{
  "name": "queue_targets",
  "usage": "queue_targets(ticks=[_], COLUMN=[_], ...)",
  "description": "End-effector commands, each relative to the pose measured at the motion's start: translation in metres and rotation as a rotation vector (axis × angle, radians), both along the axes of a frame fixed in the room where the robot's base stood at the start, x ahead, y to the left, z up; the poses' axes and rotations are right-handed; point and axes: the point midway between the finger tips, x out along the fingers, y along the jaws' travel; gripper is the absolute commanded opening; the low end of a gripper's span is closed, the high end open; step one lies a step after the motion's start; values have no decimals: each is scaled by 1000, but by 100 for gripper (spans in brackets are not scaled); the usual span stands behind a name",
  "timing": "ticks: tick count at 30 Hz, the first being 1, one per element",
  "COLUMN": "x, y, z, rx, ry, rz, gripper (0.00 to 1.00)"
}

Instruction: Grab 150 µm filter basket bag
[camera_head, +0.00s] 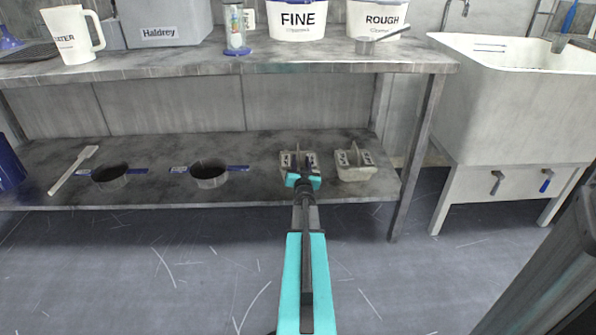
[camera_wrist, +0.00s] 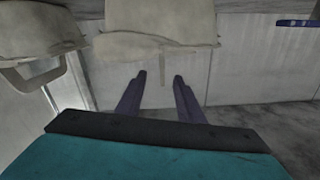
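Two beige filter bags with dark printing sit side by side on the lower shelf. I cannot read a 150 µm mark on either. The left bag (camera_head: 311,159) is partly hidden behind my gripper (camera_head: 303,180); the right bag (camera_head: 355,163) is clear of it. The wrist view, turned over, shows the nearer bag (camera_wrist: 160,48) just beyond my fingers and the other bag (camera_wrist: 38,32) at left with a loop handle. My gripper (camera_wrist: 160,77) is open. A thin beige strip of the nearer bag reaches between the fingertips; contact is not clear.
Two dark round pans with blue handles, the left pan (camera_head: 110,177) and the right pan (camera_head: 210,174), and a white brush (camera_head: 74,170) lie on the lower shelf (camera_head: 262,170). A shelf leg (camera_head: 415,160) and a sink (camera_head: 500,110) stand to the right. The floor in front is clear.

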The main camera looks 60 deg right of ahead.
Motion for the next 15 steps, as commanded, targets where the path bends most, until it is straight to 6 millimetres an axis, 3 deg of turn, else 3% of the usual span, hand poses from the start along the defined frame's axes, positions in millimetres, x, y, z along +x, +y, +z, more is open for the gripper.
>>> queue_targets(ticks=[6, 15], x=[8, 9], y=[-12, -12], z=[0, 1], rx=[-1, -1], ry=[-1, -1], rz=[0, 0], gripper=[34, 34])
